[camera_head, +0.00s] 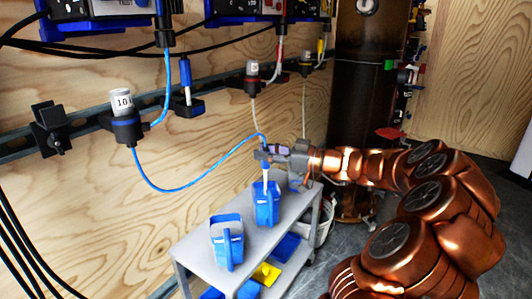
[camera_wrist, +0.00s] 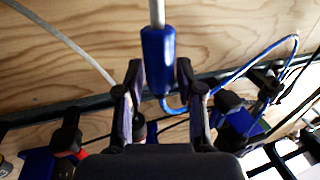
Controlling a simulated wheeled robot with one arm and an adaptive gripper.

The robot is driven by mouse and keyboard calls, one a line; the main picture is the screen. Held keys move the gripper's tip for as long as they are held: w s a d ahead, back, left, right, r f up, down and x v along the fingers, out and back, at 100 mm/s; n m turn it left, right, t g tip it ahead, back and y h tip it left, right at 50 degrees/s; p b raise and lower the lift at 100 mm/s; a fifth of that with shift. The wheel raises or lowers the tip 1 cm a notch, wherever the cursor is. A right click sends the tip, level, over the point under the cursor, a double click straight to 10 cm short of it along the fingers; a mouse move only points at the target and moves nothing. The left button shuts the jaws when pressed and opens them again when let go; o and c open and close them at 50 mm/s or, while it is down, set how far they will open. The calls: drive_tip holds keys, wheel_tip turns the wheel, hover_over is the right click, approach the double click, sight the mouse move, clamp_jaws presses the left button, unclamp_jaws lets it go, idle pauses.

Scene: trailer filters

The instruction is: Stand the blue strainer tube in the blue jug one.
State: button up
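My gripper (camera_head: 268,154) is shut on the blue upper body of the strainer tube (camera_wrist: 158,58), whose white shaft (camera_head: 265,178) points down in the head view. A blue hose runs from its top to the wall. Two blue jugs stand on a grey cart: a nearer jug (camera_head: 228,243) and a farther jug (camera_head: 266,208). The tube is over the farther jug, and its lower end meets the jug's opening in the picture. I cannot tell how far inside it is. No number is readable on either jug. The wrist view shows no jug.
The grey cart (camera_head: 199,243) stands by the plywood wall, with blue and yellow items on its lower shelf. A holder with a white-capped unit (camera_head: 122,105) and another blue tube (camera_head: 186,78) are on the wall. A dark cylinder (camera_head: 362,100) stands behind my gripper.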

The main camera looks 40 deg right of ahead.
drive_tip(key=shift+o, duration=1)
drive_tip(key=v, duration=1.2)
